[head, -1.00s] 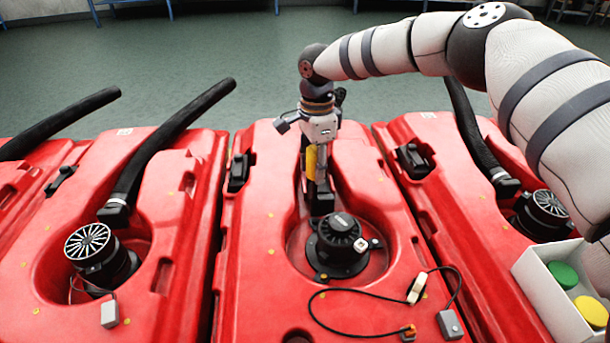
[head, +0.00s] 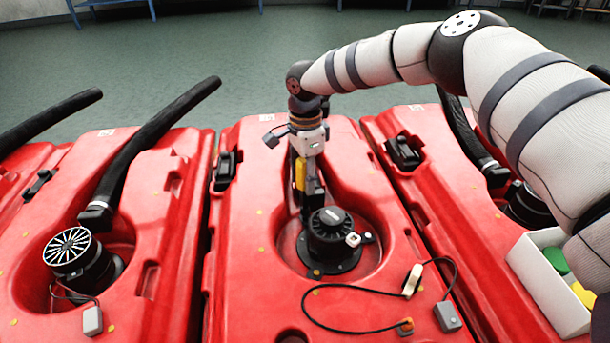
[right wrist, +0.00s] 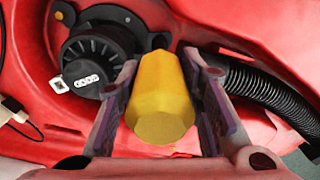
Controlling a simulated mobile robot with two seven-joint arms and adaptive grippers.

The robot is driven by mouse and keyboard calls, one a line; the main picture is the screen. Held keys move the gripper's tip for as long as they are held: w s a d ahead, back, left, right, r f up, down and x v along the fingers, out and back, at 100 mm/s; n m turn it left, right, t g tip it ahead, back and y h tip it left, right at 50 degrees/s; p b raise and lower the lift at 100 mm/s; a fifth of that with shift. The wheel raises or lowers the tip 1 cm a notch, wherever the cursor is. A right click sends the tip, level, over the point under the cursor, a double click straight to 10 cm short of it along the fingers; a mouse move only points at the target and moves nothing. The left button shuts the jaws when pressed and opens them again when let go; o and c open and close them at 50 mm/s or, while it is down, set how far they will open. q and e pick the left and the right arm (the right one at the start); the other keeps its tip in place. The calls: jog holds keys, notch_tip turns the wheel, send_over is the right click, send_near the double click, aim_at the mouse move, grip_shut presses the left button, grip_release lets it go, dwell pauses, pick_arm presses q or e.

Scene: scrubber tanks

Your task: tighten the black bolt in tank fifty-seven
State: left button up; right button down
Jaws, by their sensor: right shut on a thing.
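My right gripper (head: 308,192) points down over the middle red tank (head: 262,205), just behind its black pump (head: 332,228). It is shut on a yellow faceted piece (head: 300,173), which also shows between the fingers in the right wrist view (right wrist: 160,95). The pump shows at the upper left of that view (right wrist: 98,62). A small dark round spot (right wrist: 162,41) beside the pump flange may be a black bolt; I cannot tell for sure. No tank number is readable. My left gripper is out of view.
A black cable with a grey box (head: 447,317) lies on the tank's front. A white bin (head: 545,290) holding green and yellow items stands at the right. Neighbouring red tanks carry a fan-topped pump (head: 70,250) and black hoses (head: 160,140). Green floor lies behind.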

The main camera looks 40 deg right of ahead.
jog(key=c, duration=1.7)
grip_release()
grip_shut()
jog(key=shift+f, duration=0.4)
jog(key=shift+f+b, duration=0.25)
jog(key=shift+b, duration=0.05)
